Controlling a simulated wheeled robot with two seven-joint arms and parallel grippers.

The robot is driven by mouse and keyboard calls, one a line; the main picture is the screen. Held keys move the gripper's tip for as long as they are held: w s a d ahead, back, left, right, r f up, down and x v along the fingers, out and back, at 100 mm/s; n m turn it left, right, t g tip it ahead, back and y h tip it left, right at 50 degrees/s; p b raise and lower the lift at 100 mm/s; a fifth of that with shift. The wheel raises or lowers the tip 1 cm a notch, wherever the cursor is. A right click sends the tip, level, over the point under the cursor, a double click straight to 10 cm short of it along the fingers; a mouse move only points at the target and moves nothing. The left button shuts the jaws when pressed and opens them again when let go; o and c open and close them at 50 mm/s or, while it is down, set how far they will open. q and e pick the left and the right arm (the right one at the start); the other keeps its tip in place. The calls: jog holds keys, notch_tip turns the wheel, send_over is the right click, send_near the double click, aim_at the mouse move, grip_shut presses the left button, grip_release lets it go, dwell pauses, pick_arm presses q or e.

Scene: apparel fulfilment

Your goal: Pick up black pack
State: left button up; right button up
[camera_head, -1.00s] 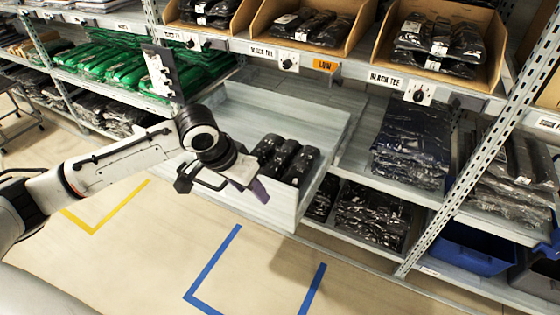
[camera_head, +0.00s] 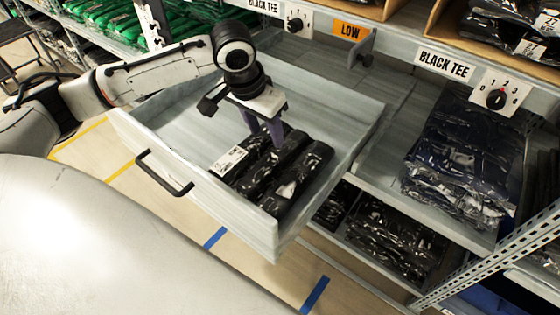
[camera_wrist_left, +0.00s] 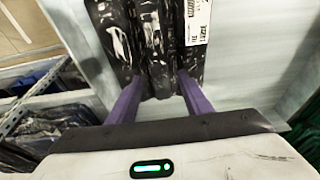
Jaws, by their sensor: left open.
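Three black packs lie side by side in an open grey drawer (camera_head: 345,150). The left pack (camera_head: 236,165) has a white label, the middle pack (camera_head: 268,170) lies beside it, and the right pack (camera_head: 303,175) is nearest the shelf side. My left gripper (camera_head: 263,137) points down at the far ends of the packs. In the left wrist view its two purple fingers (camera_wrist_left: 160,88) are spread open, one on each side of the middle pack's end (camera_wrist_left: 157,50). I cannot tell whether they touch it. The labelled pack (camera_wrist_left: 195,25) is beside the right finger. My right gripper is not in view.
The drawer's front with its black handle (camera_head: 163,175) and its side walls surround the packs. A shelf with dark bagged garments (camera_head: 465,150) is at the right. An orange LOW tag (camera_head: 351,31) hangs above. The drawer's left part is bare.

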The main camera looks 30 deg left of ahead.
aim_at(272, 158)
pick_arm(q)
jog(key=b+x, duration=0.1)
jog(key=x, duration=0.2)
jog(key=shift+s+f, duration=0.1)
jog(key=shift+f, duration=0.35)
jog(key=x, duration=0.2)
jog(key=b+x, duration=0.2)
jog(key=x, duration=0.1)
jog(key=shift+s+d+f, duration=0.2)
jog(key=shift+s+f, duration=0.15)
jog(key=shift+f, duration=0.15)
jog(key=shift+c, duration=0.2)
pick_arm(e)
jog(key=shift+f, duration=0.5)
